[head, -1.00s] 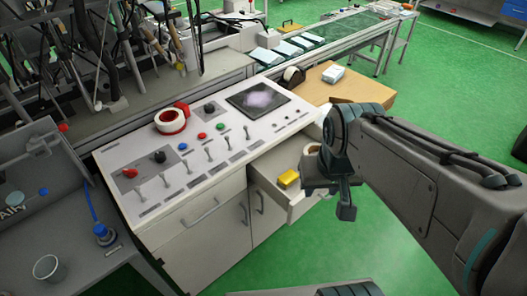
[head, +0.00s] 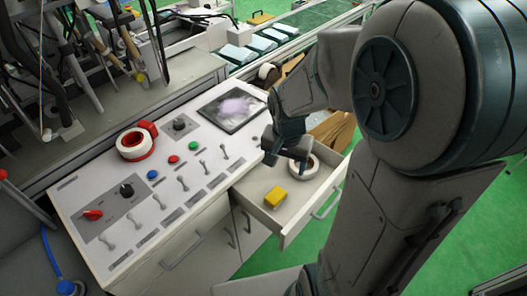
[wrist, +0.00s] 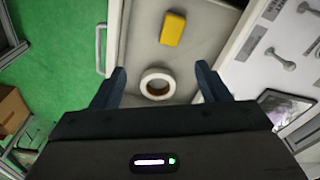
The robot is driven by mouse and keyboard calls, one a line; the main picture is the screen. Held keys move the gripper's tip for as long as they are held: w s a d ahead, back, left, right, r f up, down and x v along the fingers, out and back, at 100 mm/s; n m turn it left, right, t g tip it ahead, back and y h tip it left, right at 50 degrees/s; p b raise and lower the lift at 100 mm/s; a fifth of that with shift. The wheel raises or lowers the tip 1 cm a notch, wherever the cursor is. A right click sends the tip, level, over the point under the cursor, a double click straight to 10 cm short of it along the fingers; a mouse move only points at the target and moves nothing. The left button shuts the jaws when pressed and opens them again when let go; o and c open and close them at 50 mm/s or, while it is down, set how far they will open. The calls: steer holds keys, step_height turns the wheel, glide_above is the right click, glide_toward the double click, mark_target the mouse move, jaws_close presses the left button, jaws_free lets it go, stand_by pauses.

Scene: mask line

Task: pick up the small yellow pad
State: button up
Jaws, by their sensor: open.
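The small yellow pad (head: 275,197) lies flat on the floor of the open drawer (head: 259,212), toward its left part in the head view. It also shows in the wrist view (wrist: 173,29), near the top middle, beyond the fingertips. My gripper (head: 286,152) is above the drawer, near its back right part, with its fingers apart and nothing between them. In the wrist view my gripper (wrist: 162,82) has its two fingers to either side of a white tape roll (wrist: 158,84), which lies below in the drawer. The pad is clear of the fingers.
The drawer sticks out of a white control console (head: 150,200) with levers, buttons and a dark screen (head: 232,106). A red and white tape roll (head: 132,145) sits on the console top. A cardboard box (head: 335,130) is behind the drawer. Green floor is free in front.

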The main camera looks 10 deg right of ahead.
steer(key=w+f+m+g, duration=0.1)
steer(key=w+f+m, duration=0.3)
steer(key=f, duration=0.5)
steer(key=b, duration=0.1)
glide_above(276, 195)
steer(key=shift+y, duration=0.3)
steer(key=f, duration=0.8)
steer(key=shift+s+f, duration=0.1)
steer(key=shift+s, duration=0.3)
steer(key=shift+w+f, duration=0.25)
steer(key=shift+f, duration=1.05)
steer(key=shift+w+f, duration=0.2)
steer(key=shift+f, duration=1.1)
steer(key=shift+c, duration=0.3)
steer(key=c, duration=1)
